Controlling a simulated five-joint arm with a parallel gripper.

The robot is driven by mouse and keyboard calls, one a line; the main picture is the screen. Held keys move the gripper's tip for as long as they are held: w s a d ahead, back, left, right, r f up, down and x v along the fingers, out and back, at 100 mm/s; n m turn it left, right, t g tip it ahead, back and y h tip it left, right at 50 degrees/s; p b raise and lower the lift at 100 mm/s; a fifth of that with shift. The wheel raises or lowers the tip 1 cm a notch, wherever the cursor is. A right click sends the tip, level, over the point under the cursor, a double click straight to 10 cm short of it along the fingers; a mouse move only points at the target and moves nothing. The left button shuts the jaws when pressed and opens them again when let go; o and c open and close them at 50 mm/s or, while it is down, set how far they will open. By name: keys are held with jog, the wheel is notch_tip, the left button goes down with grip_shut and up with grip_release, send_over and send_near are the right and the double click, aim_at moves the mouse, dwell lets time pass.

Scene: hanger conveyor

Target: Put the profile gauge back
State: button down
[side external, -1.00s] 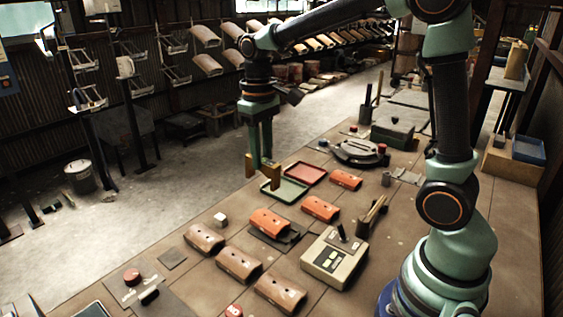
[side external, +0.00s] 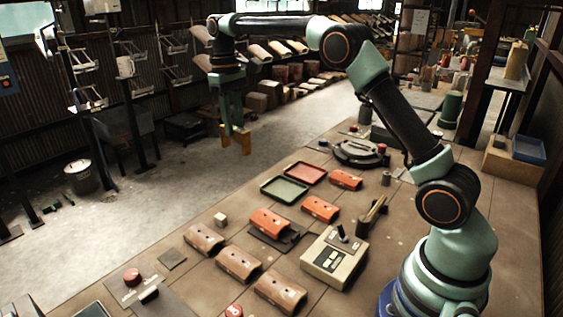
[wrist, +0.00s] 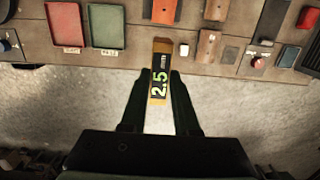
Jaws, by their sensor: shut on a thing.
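My gripper (side external: 235,128) hangs beyond the bench's far edge, over the concrete floor. It is shut on the profile gauge (wrist: 159,76), a yellow-orange piece with a black face reading "2.5 mm", which sits between the fingertips in the wrist view. In the side view the gauge shows as yellow parts (side external: 243,142) at the finger ends, touching nothing else. A green tray (side external: 284,190) and a red tray (side external: 305,173) lie on the bench, right of and below the gripper in the side view; both look empty.
Several orange and brown tiles (side external: 239,263) lie on the bench, with a control box (side external: 333,257), a small pale cube (side external: 220,219) and a round dark fixture (side external: 358,152). The floor between is mostly clear.

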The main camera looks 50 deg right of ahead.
notch_tip(320, 180, down, 19)
jog(key=shift+f, duration=0.15)
dwell(0.4)
jog(key=shift+f, duration=0.1)
jog(key=c, duration=0.7)
grip_release()
jog(key=shift+o, duration=0.2)
notch_tip(320, 180, up, 12)
jog(key=s+a+r+t, duration=0.3)
jog(key=s+r, duration=0.6)
jog(key=r, duration=0.2)
jog(key=s+f+t, duration=0.1)
jog(key=s, duration=0.6)
jog(key=s+a+f+t, duration=0.1)
jog(key=s+t, duration=0.1)
jog(key=s, duration=0.4)
jog(key=shift+s+a+f+t, duration=0.25)
jog(key=shift+s+f+t, duration=0.05)
jog(key=shift+s, duration=0.1)
